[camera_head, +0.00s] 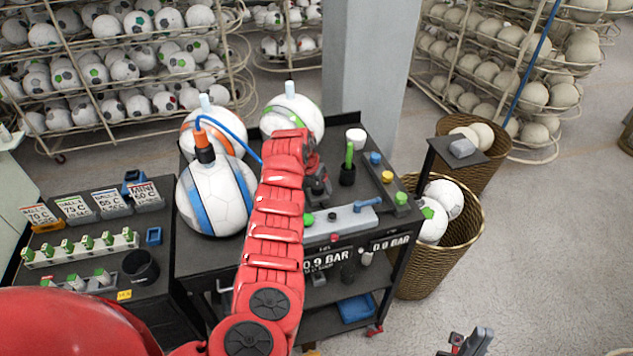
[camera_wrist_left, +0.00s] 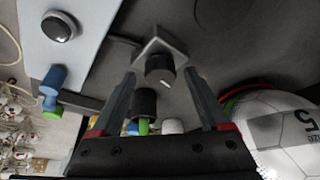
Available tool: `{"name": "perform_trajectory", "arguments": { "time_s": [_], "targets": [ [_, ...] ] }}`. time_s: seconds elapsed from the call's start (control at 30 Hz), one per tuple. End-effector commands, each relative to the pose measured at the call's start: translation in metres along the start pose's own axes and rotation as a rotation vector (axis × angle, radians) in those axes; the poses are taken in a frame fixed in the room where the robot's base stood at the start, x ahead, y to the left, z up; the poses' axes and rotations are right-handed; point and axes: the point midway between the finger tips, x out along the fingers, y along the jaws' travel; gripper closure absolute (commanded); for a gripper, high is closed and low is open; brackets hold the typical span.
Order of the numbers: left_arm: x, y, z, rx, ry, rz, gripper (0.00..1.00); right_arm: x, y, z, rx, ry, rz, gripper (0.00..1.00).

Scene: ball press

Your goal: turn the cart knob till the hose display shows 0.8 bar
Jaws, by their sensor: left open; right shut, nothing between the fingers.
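My left gripper (camera_head: 318,188) reaches over the cart top (camera_head: 345,268) from the front. In the left wrist view its open fingers (camera_wrist_left: 160,78) stand either side of a black knob (camera_wrist_left: 160,68) on a pale square base; I cannot tell whether they touch it. The knob is largely hidden in the head view. Two readouts show on the cart front: a left one (camera_head: 326,260) and a right one (camera_head: 390,243), both appearing to read 0.9 BAR. A blue hose (camera_head: 226,128) runs from the orange-capped fitting on a ball behind my arm. My right gripper (camera_head: 470,345) is shut and empty, low at the bottom edge.
A black cup (camera_head: 347,173) holding a green item stands behind. A blue-white ball (camera_head: 215,195) stands left of my arm. Wicker baskets (camera_head: 440,262) stand right.

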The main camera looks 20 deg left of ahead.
Motion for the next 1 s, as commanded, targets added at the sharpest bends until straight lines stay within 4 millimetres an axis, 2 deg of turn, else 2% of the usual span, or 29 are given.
{"name": "perform_trajectory", "arguments": {
  "time_s": [0.3, 0.73, 1.0],
  "targets": [
    [0.0014, -0.0002, 0.0003, 0.001, 0.0, -0.001, 0.23, 0.0004, 0.0, -0.0001, 0.0, 0.0, 0.0, 1.0],
    [0.0011, -0.0001, 0.0002, 0.001, -0.001, 0.0, 1.0, 0.0004, 0.0, 0.0, 0.0, 0.0, 0.0, 1.0],
    [0.0024, 0.0002, 0.0007, -0.021, 0.0, -0.01, 1.0, -0.0035, -0.0002, 0.0006, 0.0, 0.0, 0.0, 1.0]
  ]
}}
